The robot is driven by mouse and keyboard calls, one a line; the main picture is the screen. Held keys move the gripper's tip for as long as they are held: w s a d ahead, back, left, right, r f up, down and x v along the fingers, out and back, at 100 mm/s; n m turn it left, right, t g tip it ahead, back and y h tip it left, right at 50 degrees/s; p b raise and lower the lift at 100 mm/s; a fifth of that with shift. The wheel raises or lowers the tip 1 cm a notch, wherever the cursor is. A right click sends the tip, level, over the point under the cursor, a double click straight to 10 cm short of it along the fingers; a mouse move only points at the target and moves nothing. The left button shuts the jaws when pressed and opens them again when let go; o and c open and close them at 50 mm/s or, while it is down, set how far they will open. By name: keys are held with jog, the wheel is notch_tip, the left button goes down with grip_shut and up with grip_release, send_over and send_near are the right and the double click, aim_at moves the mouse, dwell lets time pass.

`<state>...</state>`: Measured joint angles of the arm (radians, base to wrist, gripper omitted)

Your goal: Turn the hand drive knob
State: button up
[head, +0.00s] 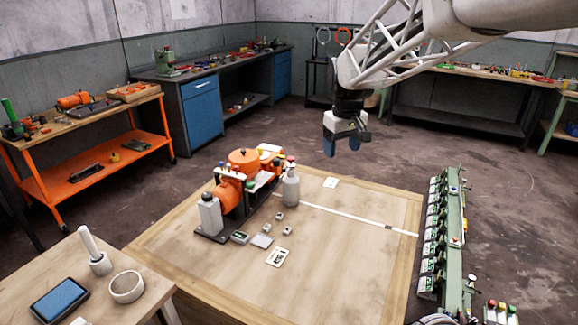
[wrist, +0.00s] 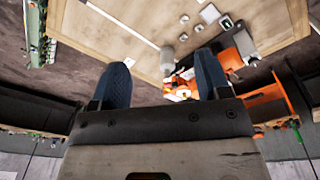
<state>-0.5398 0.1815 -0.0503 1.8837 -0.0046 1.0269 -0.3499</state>
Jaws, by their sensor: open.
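An orange and dark machine (head: 238,190) stands on the wooden table, left of its middle. In the wrist view the machine (wrist: 240,47) is partly hidden behind one of my fingers. I cannot make out which part of it is the hand drive knob. My gripper (head: 342,143) hangs in the air beyond the back edge of the table, to the right of the machine and apart from it. In the wrist view my gripper (wrist: 160,85) shows two blue fingers spread wide, with nothing between them.
A grey bottle (head: 291,190) stands against the machine's right side. Small blocks and cards lie on the wooden table (head: 350,250), whose right part is mostly clear. A green rail of modules (head: 445,235) stands at the right.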

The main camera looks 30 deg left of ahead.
jog(key=w+a+f+n, duration=0.1)
jog(key=a+f, duration=0.1)
jog(key=a, duration=0.4)
jog(key=w+a+f+n, duration=0.1)
jog(key=w+a+f, duration=0.1)
jog(key=a, duration=0.5)
jog(key=n+g, duration=0.1)
jog(key=n, duration=0.5)
send_over(207, 194)
jog(key=shift+h, duration=0.3)
notch_tip(207, 194, down, 17)
jog(key=shift+r, duration=0.2)
jog(key=shift+f, duration=3.9)
jog(key=shift+c, duration=0.3)
jog(key=c, duration=0.9)
jog(key=shift+o, duration=0.2)
